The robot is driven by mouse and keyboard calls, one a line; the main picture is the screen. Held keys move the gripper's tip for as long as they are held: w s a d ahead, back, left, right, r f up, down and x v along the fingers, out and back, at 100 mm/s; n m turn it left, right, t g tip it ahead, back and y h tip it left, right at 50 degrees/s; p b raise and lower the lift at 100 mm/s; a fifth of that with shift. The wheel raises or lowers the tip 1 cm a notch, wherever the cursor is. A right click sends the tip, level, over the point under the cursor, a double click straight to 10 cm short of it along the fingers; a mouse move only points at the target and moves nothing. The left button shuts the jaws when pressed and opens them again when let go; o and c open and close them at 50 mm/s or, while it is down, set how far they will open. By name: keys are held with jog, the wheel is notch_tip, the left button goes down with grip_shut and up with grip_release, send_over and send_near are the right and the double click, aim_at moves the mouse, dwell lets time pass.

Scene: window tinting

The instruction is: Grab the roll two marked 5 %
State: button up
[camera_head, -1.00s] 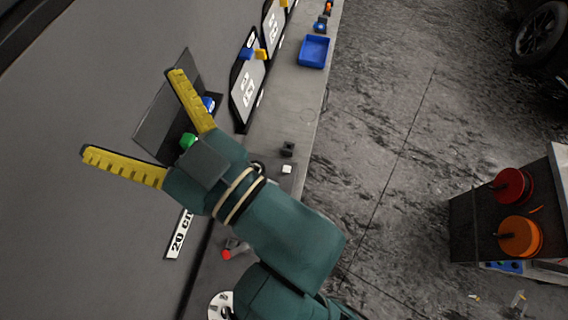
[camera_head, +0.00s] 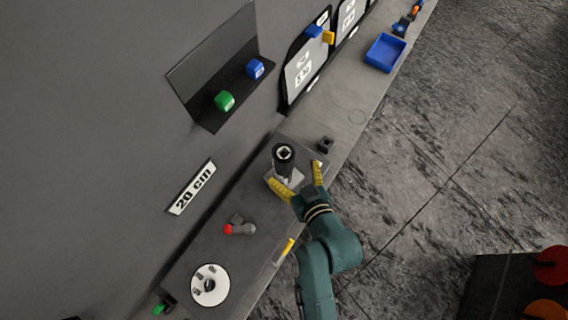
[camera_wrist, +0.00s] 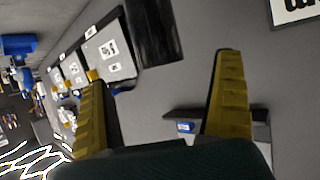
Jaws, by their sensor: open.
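A dark roll (camera_head: 283,158) stands upright on a light square base on the bench; I can read no mark on it. A dark cylinder, seemingly this roll, shows at the top of the wrist view (camera_wrist: 155,30), ahead of the fingertips. My gripper (camera_head: 298,180) is open and empty, its yellow fingers (camera_wrist: 160,72) spread beside the roll's lower part. I cannot tell whether a finger touches the base. A board marked 5 % (camera_head: 303,72) is on the wall behind the bench; it also shows in the wrist view (camera_wrist: 108,50).
A wall shelf holds a green block (camera_head: 225,101) and a blue block (camera_head: 256,68). A blue tray (camera_head: 385,53) stands farther along the bench. A small black block (camera_head: 326,144), a red-tipped grey tool (camera_head: 240,229) and a white disc (camera_head: 210,285) are nearer.

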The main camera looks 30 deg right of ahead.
aim_at(284, 156)
jog(key=p+x, duration=0.1)
jog(key=x, duration=0.7)
jog(key=shift+d+f, duration=0.15)
jog(key=c, duration=1.3)
jog(key=shift+c, duration=0.3)
